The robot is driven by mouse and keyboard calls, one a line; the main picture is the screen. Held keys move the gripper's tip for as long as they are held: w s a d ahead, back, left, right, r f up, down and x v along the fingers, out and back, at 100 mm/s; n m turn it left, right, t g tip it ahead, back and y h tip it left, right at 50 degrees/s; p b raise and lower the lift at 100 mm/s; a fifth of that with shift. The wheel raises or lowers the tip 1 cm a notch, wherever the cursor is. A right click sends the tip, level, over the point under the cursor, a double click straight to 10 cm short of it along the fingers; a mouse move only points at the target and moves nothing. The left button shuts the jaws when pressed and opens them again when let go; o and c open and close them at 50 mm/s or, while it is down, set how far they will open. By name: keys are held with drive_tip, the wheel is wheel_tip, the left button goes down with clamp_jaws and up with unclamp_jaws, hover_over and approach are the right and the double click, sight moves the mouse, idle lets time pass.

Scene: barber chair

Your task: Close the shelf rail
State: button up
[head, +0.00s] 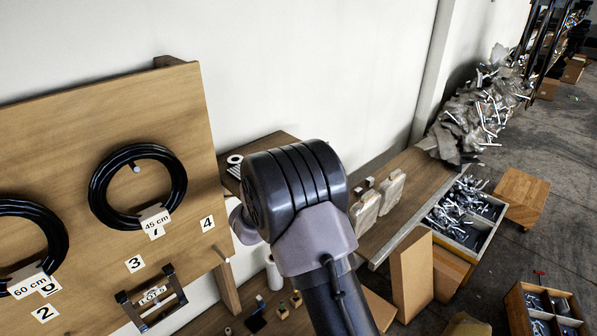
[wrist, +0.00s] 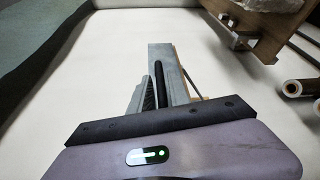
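In the head view a brown wooden shelf (head: 397,201) runs along the white wall, with a pale metal rail (head: 405,228) along its front edge. My arm stands in front of the shelf's near end and hides my gripper there. In the wrist view the body of my gripper fills the bottom, and its narrow fingers (wrist: 155,92) point up the picture. A long grey strip with a wooden side (wrist: 166,58) lies straight beyond or between the fingers. I cannot tell whether they touch it or how far they are apart.
Wrapped packages (head: 364,210) stand on the shelf. A tool board (head: 190,100) with black coils is at left. Cardboard (head: 411,274), a bin of metal parts (head: 465,208) and a wooden box (head: 521,198) stand at right. White rolls (wrist: 300,87) are at right in the wrist view.

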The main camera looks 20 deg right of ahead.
drive_tip(key=shift+o, duration=0.4)
drive_tip(key=shift+w, duration=0.1)
drive_tip(key=b+v, duration=0.4)
drive_tip(key=v, duration=1.3)
drive_tip(key=shift+s+a+b, duration=0.15)
drive_tip(key=shift+s+b, duration=0.1)
drive_tip(key=shift+b, duration=0.15)
